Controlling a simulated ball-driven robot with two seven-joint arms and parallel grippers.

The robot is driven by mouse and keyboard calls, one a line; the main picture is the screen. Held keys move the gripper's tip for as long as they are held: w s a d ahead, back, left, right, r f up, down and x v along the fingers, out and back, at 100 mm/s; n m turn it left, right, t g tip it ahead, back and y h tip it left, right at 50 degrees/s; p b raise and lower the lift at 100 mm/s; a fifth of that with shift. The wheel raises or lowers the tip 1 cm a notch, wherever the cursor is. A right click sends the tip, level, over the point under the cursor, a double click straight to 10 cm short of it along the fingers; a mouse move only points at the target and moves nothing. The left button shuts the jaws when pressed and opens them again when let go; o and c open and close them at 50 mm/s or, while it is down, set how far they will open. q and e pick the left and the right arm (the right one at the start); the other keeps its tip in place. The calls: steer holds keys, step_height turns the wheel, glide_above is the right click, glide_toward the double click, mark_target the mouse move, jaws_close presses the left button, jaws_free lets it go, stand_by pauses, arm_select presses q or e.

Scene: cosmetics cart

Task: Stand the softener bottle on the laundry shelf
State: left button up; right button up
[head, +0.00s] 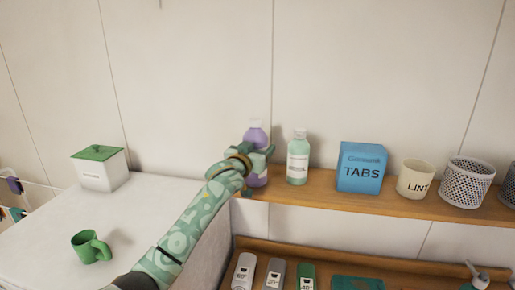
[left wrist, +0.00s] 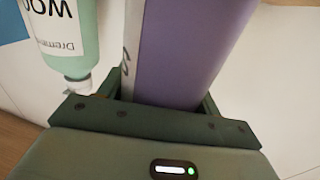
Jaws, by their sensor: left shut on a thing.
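The softener bottle is purple with a white cap (head: 256,135) and shows in the head view at the left end of the wooden laundry shelf (head: 310,192). My left gripper (head: 256,160) is shut on it from the left side and hides its middle. The bottle looks upright; whether its base touches the shelf I cannot tell. In the left wrist view the purple bottle (left wrist: 190,55) fills the space between the fingers. My right gripper is in neither view.
A green bottle (head: 298,160) stands just right of the softener. Further right on the shelf are a blue TABS box (head: 361,168), a LINT cup (head: 415,180) and a white mesh basket (head: 466,183). A white box (head: 100,172) and green mug (head: 88,247) stand on the white surface at left.

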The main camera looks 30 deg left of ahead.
arm_select(q)
steer(key=o, duration=1.3)
steer(key=shift+f, duration=0.1)
steer(key=s, duration=1.2)
steer(key=shift+d+b, duration=0.3)
steer(key=shift+b, duration=0.1)
